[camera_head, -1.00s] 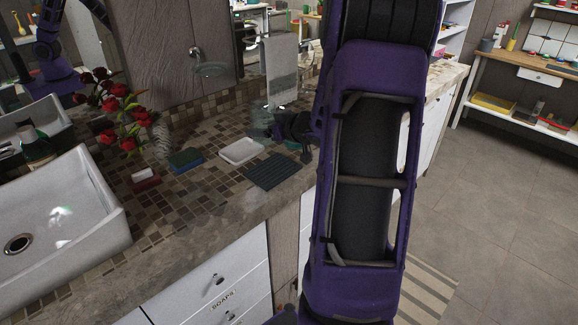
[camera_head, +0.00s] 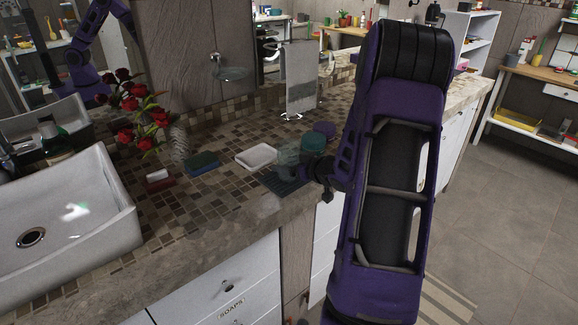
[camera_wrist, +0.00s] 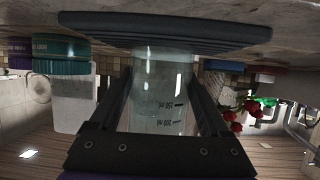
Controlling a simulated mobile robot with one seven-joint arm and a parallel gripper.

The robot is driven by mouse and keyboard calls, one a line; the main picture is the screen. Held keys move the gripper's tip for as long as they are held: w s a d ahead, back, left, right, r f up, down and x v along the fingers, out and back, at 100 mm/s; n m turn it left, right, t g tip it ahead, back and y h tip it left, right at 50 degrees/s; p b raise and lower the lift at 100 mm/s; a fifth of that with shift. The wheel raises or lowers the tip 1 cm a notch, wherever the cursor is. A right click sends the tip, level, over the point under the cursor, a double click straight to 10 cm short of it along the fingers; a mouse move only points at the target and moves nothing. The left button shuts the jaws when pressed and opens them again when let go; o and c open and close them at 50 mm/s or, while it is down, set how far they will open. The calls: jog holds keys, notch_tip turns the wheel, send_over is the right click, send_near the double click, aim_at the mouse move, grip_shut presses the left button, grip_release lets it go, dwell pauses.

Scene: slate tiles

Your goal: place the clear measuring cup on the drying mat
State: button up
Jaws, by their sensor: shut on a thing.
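The clear measuring cup (camera_wrist: 160,95) is between the fingers of my gripper (camera_wrist: 162,118) in the wrist view, with dark volume marks on its wall. The gripper is shut on it. The wrist picture appears inverted, with the dark ribbed drying mat (camera_wrist: 165,30) across the top, right at the cup's end. In the head view the cup (camera_head: 288,154) is a faint see-through shape over the drying mat (camera_head: 283,185). My arm hides part of the gripper there. I cannot tell whether the cup touches the mat or hovers just above it.
A teal-lidded jar (camera_head: 313,142) and a purple-lidded one (camera_head: 324,130) stand close behind the gripper. The sink (camera_head: 70,215) is further left. The counter's front edge is near the mat.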

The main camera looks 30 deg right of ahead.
jog(key=shift+r, duration=0.1)
jog(key=o, duration=1.5)
jog(key=shift+r, duration=0.1)
jog(key=p+v, duration=0.1)
jog(key=v, duration=1.1)
jog(key=shift+p, duration=0.3)
